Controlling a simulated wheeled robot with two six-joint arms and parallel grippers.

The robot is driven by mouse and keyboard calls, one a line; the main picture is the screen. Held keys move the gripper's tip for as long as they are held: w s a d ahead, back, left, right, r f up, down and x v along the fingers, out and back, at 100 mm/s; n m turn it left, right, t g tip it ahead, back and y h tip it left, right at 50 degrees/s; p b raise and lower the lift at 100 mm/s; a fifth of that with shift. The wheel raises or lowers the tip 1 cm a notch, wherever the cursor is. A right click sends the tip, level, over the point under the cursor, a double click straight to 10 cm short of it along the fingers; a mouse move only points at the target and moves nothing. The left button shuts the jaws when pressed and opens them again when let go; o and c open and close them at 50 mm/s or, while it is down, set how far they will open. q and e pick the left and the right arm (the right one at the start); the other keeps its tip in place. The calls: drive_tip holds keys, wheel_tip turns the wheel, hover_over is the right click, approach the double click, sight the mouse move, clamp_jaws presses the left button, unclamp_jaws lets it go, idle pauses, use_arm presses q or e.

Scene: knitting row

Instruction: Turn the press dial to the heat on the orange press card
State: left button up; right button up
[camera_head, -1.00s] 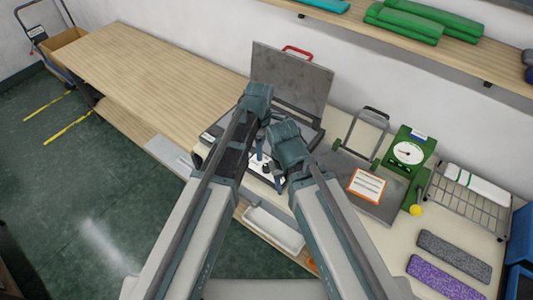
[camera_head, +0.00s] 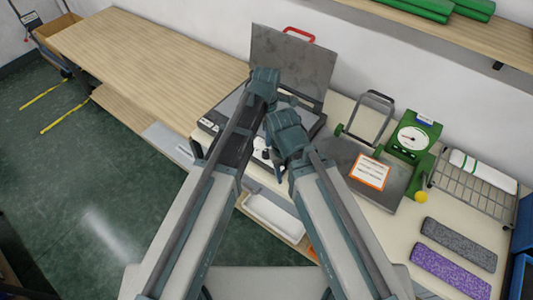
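The press (camera_head: 292,60) stands open on the bench, its grey upper plate raised with a red handle on top. A white panel with dark marks (camera_head: 261,155) shows at its front, largely hidden by my arms; I cannot tell the dial's setting. The orange-bordered card (camera_head: 369,172) lies on a grey plate to the right, its text too small to read. My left gripper (camera_head: 264,88) is over the press bed, and my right gripper (camera_head: 283,128) is over its front part. Their fingers are mostly hidden behind the wrists, so their opening is unclear.
A green dial scale (camera_head: 412,137) and a wire rack with a white roll (camera_head: 478,172) stand at the right. Grey (camera_head: 457,244) and purple (camera_head: 449,272) pieces lie in front. A white tray (camera_head: 274,219) sits below. The wooden table (camera_head: 150,62) at left is clear.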

sight(266, 151)
use_arm(q)
wheel_tip(266, 151, down, 10)
drive_tip(key=b, duration=0.8)
drive_tip(key=shift+r+b, duration=0.1)
drive_tip(key=shift+b, duration=0.25)
clamp_jaws()
